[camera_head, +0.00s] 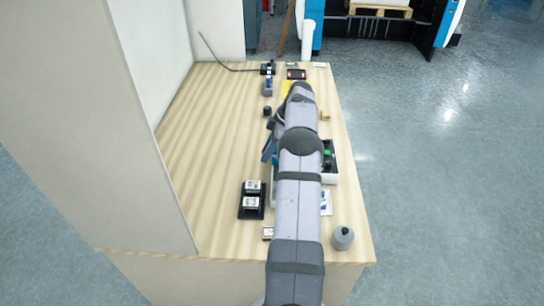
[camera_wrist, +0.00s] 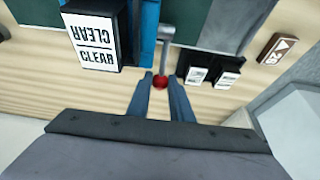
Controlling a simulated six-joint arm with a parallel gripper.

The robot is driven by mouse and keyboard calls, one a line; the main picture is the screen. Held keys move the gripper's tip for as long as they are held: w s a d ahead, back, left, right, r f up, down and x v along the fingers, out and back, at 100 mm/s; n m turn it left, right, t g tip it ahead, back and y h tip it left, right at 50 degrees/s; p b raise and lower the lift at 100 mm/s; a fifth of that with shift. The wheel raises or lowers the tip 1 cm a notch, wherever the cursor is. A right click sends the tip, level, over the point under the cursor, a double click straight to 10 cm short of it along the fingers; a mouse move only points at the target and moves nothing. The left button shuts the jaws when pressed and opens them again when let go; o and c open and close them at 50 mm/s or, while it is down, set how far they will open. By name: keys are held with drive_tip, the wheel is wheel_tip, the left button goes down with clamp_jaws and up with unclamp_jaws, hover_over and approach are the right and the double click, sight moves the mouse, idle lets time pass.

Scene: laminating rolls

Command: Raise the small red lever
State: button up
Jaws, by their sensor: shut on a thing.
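The small red lever shows in the wrist view as a grey metal arm (camera_wrist: 166,42) with a round red knob (camera_wrist: 160,83) at its lower end. The arm hangs from a machine with a dark green surface and blue parts (camera_wrist: 148,30). My gripper (camera_wrist: 160,77) has its two blue-grey fingers on either side of the red knob, closed on it. In the head view my own arm covers most of the machine, and the lever cannot be made out there.
A white-faced block marked CLEAR (camera_wrist: 97,42) stands close left of the fingers. Black blocks with white labels (camera_wrist: 197,74) sit close right, with a brown arrow tag (camera_wrist: 277,48) beyond. A grey bottle (camera_head: 342,239) stands near the table's front right corner. The table's left part (camera_head: 205,150) is clear.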

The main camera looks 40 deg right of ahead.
drive_tip(key=shift+w+a+r+p, duration=0.1)
drive_tip(key=shift+w+r+p, duration=0.1)
drive_tip(key=shift+r+p, duration=0.6)
drive_tip(key=o, duration=0.6)
drive_tip(key=shift+r+b, duration=0.2)
drive_tip(key=shift+b, duration=0.1)
drive_tip(key=shift+s, duration=0.1)
drive_tip(key=shift+r+p, duration=2.15)
drive_tip(key=shift+r, duration=0.85)
